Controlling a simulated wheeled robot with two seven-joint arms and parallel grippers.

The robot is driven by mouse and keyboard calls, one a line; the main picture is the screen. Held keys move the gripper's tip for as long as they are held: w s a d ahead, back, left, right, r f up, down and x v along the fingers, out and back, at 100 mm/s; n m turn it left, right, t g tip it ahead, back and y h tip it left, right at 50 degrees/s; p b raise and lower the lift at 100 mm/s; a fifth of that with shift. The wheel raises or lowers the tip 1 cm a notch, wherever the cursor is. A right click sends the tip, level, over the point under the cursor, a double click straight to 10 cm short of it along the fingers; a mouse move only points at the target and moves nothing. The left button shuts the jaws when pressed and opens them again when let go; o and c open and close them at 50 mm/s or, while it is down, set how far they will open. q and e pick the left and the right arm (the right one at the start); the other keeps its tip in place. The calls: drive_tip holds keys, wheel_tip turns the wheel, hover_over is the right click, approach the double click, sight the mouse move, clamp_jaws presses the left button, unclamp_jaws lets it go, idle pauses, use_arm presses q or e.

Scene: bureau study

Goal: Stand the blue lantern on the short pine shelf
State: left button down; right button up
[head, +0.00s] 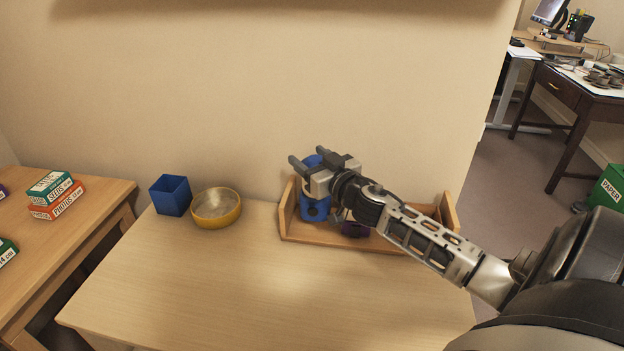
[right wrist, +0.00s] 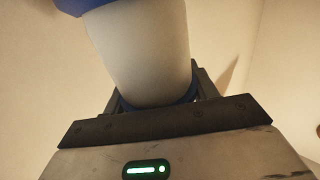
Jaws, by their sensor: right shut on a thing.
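The blue lantern (head: 315,208) is upright at the left end of the short pine shelf (head: 310,240), partly hidden behind my right gripper. My right gripper (head: 308,166) is shut on the lantern. In the right wrist view the lantern's pale middle (right wrist: 140,50) stands between the jaws, with blue parts above and below it. I cannot tell whether the lantern's base touches the shelf. The shelf is a low tray-like piece with raised ends, set on the desk against the wall. My left gripper is not in view.
A dark purple object (head: 355,229) sits on the shelf under my right arm. A blue square cup (head: 170,196) and a yellow-rimmed bowl (head: 216,208) stand left of the shelf. The front of the desk (head: 240,290) is clear. Labelled boxes (head: 57,197) lie on a left table.

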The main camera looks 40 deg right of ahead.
sight(307, 201)
drive_tip(key=shift+w+d+f, duration=0.35)
drive_tip(key=shift+w+f, duration=0.1)
drive_tip(key=shift+f, duration=0.15)
drive_tip(key=f+b, duration=0.2)
drive_tip(key=f, duration=0.1)
drive_tip(key=shift+w+d+f, duration=0.15)
drive_tip(key=shift+w+f, duration=0.05)
drive_tip(key=shift+f, duration=0.25)
drive_tip(key=o, duration=1.6)
drive_tip(key=shift+o, duration=0.5)
